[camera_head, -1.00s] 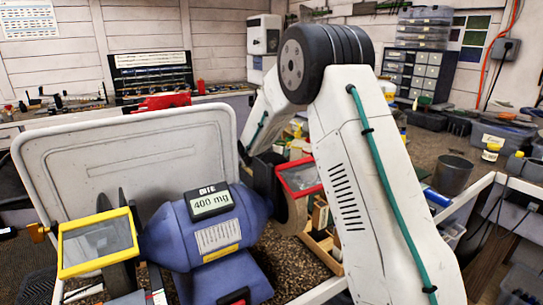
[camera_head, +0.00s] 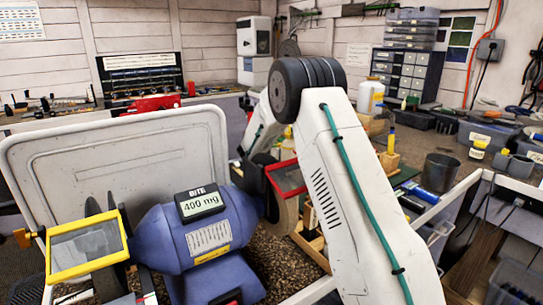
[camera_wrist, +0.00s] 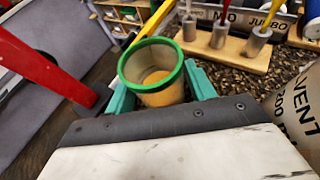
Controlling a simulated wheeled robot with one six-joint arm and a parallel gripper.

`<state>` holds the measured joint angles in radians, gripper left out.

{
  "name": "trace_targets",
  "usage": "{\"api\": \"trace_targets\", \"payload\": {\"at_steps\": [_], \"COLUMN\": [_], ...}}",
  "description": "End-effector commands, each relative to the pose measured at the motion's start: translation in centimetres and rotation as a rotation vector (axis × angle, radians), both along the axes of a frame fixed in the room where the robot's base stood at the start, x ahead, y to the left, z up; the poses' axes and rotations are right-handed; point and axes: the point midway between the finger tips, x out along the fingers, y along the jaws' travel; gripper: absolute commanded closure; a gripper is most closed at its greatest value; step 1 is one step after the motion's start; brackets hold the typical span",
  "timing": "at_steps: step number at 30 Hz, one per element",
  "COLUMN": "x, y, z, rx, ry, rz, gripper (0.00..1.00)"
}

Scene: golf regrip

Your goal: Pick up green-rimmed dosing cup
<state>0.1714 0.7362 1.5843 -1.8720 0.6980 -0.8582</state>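The green-rimmed dosing cup (camera_wrist: 152,72) is in the middle of the wrist view, with its open mouth tilted toward the camera and an orange-tan colour inside. My gripper (camera_wrist: 162,88) has teal fingers on the left and right of the cup, which sits between them. The fingers look close to the cup's sides, but I cannot tell whether they touch it. The cup's underside and what is beneath it are hidden. In the head view my arm hides the gripper, and I cannot make out the cup.
In the wrist view, a wooden block holding several tools (camera_wrist: 225,48) stands beyond the cup, and a solvent container (camera_wrist: 295,105) is close on the right. A red part (camera_wrist: 45,65) is at left. In the head view, a blue bench grinder (camera_head: 185,235) stands left of my arm.

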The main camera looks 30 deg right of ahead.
Motion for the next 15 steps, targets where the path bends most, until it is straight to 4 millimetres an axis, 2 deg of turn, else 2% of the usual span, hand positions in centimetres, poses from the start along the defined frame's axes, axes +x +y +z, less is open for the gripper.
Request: {"api": "trace_targets", "payload": {"at_steps": [1, 3, 4, 11, 15], "x": [0.0, 0.0, 0.0, 0.0, 0.0], "y": [0.0, 0.0, 0.0, 0.0, 0.0], "z": [0.0, 0.0, 0.0, 0.1, 1.0], "rx": [0.000, 0.000, 0.000, 0.000, 0.000], "ry": [0.000, 0.000, 0.000, 0.000, -0.003], "rz": [0.000, 0.000, 0.000, 0.000, 0.000], "gripper": [0.60, 0.79, 0.81, 0.81, 0.81]}}
